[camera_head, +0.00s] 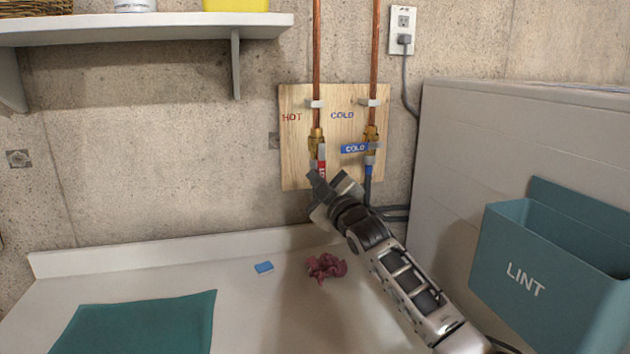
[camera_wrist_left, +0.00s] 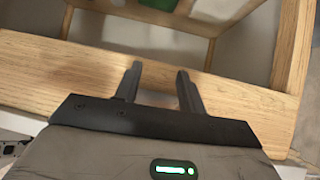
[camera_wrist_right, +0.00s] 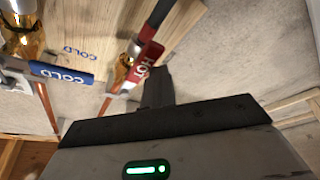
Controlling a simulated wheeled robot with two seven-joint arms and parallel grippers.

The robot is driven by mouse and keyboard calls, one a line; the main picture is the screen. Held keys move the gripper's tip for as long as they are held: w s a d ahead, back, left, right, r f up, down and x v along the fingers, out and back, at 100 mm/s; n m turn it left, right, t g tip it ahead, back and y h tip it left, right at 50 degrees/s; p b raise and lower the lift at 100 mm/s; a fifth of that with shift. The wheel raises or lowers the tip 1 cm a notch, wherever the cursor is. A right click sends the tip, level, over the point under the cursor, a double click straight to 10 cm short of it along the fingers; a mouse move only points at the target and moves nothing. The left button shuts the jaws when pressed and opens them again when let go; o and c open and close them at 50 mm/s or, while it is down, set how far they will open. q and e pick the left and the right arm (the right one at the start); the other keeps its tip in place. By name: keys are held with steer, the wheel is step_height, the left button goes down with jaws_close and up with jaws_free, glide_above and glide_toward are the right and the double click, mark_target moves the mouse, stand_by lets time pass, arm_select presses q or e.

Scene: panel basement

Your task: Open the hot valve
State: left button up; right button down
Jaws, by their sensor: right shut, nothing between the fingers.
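The hot valve's red handle (camera_head: 321,158) hangs down in line with its copper pipe on the wooden panel (camera_head: 296,155). In the right wrist view the red HOT handle (camera_wrist_right: 148,57) lies alongside the dark hose. My right gripper (camera_head: 317,182) is shut and empty, just below the handle's lower end in the head view. In the right wrist view its fingers (camera_wrist_right: 157,85) are together close beside the handle; I cannot tell whether they touch it. My left gripper (camera_wrist_left: 156,80) is open and empty over a wooden frame, outside the head view.
The cold valve's blue handle (camera_head: 355,148) lies crosswise, close to the right of the hot valve. A white machine with a teal LINT bin (camera_head: 535,270) stands at the right. A blue block (camera_head: 264,267) and a crumpled reddish cloth (camera_head: 326,267) lie on the counter below.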

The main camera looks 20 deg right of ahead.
steer(key=shift+d+f, duration=0.15)
steer(key=s+a+b, duration=0.1)
steer(key=s+a, duration=0.1)
steer(key=s, duration=0.7)
steer(key=shift+s+a, duration=0.15)
steer(key=shift+a, duration=0.1)
steer(key=shift+s, duration=0.1)
